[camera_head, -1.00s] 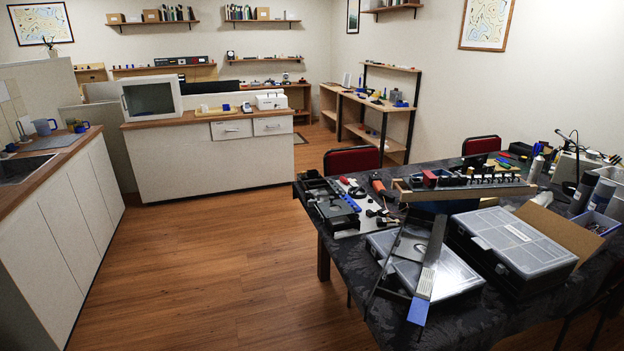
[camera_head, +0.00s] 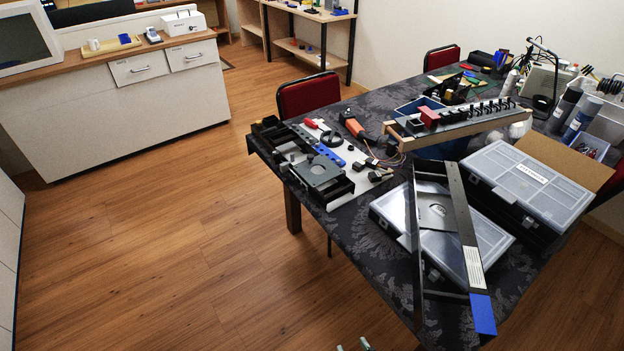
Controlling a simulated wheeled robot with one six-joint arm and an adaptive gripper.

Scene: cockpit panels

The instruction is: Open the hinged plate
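A flat grey plate (camera_head: 318,173) with a round mark sits on a black-framed panel (camera_head: 338,192) at the table's left corner. It lies about flat. It looks like the hinged plate, but its hinge is too small to make out. Two small pale-green tips, apparently my gripper (camera_head: 354,346), show at the bottom edge. They are far from the plate, and the rest of the gripper is out of view. Whether it is open or shut cannot be told.
A long black frame with a blue end (camera_head: 482,312) lies over a clear-lidded case (camera_head: 492,238) and overhangs the table's front edge. Another case (camera_head: 528,180) and a rack (camera_head: 455,122) stand behind. A red chair (camera_head: 308,95) is at the far side. Wooden floor (camera_head: 180,240) left of the table is clear.

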